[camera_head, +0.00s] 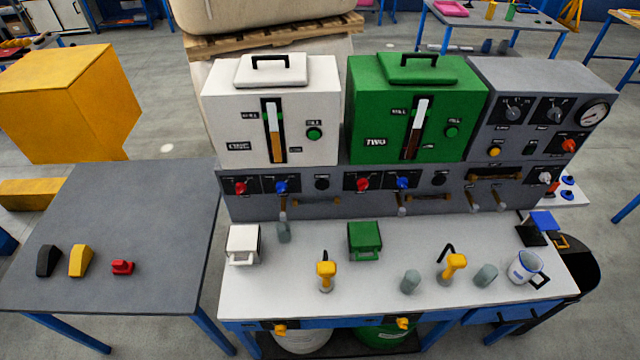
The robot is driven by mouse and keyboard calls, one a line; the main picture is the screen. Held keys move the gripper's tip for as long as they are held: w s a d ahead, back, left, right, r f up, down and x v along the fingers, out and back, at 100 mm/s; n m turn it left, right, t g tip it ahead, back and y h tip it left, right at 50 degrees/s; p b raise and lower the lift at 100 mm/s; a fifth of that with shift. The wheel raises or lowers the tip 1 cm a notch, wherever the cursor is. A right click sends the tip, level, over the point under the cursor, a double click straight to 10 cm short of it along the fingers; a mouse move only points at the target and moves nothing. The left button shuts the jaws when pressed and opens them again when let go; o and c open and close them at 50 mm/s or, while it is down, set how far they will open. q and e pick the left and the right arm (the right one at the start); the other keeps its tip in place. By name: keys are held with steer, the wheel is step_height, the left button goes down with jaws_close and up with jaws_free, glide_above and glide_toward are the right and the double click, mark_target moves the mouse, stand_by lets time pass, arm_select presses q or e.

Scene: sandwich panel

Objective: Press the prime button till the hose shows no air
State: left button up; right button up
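A grey control panel (480,100) at the right has dials, a yellow button (494,152), a red knob (568,146) and a round gauge (594,115). The white tank (225,110) marked ONE and the green tank (365,95) marked TWO each have a level window and a green button, (314,133) and (451,132). Short brownish tube sections show on the panel, one in a dark window (494,173); I cannot tell whether air is inside. Labels are too small to tell which button is prime. Neither of my grippers is in view.
A grey side table (130,220) at left holds small blocks. The worktop's front is mostly clear.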

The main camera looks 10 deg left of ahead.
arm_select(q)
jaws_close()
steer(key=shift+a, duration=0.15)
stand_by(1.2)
